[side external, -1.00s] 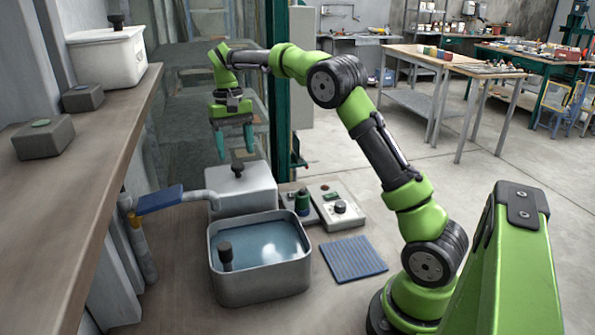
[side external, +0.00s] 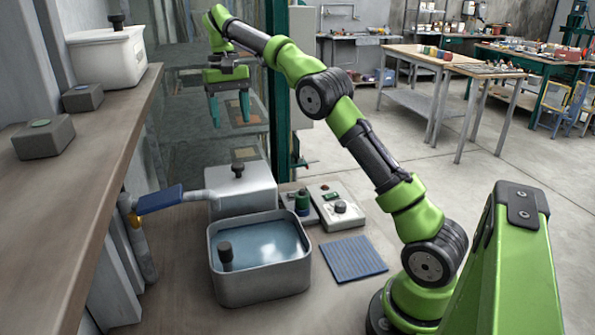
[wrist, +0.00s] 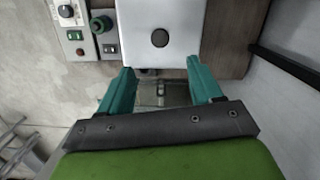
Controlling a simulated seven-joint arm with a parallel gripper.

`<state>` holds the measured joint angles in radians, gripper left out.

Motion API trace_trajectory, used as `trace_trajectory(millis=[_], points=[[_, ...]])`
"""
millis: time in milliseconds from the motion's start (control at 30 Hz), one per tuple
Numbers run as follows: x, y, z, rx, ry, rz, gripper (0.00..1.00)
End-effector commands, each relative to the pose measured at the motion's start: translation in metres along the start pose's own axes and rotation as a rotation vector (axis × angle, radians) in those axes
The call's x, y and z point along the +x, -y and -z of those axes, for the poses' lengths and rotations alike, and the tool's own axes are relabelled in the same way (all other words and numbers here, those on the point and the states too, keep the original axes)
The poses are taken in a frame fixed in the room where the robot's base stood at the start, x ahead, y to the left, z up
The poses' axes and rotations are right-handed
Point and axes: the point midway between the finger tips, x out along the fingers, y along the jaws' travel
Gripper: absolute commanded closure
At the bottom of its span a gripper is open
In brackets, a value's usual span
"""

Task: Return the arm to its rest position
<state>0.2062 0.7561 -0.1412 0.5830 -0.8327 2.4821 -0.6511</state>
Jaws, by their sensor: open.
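My gripper (side external: 230,109) hangs in the air with its two teal fingers pointing down and apart, nothing between them. It is well above the grey lidded box (side external: 240,188) and the water-filled basin (side external: 261,243). In the wrist view my gripper (wrist: 160,78) shows open and empty, with the box lid and its dark knob (wrist: 160,38) beyond the fingertips. My arm reaches up and left from its base at the lower right.
A blue-handled tap (side external: 160,198) and a wooden shelf (side external: 75,150) are at left. A green post (side external: 279,90) stands close behind the gripper.

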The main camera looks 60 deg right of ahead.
Motion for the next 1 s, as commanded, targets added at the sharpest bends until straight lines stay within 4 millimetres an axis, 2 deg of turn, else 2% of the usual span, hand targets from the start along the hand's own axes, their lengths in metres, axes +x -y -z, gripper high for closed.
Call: trace_trajectory(millis=[100, 233, 367, 467, 567, 767, 1000], points=[[0.001, -0.004, 0.007, 0.007, -0.032, -0.020, 0.35], [0.026, -0.013, 0.015, -0.012, -0.036, -0.056, 0.35], [0.032, -0.017, 0.000, -0.052, -0.079, -0.046, 0.35], [0.031, -0.015, -0.020, -0.086, -0.130, -0.014, 0.35], [0.032, -0.011, -0.048, -0.116, -0.188, 0.033, 0.35], [0.040, -0.003, -0.120, -0.159, -0.314, 0.156, 0.35], [0.068, -0.006, -0.215, -0.189, -0.463, 0.312, 0.35]])
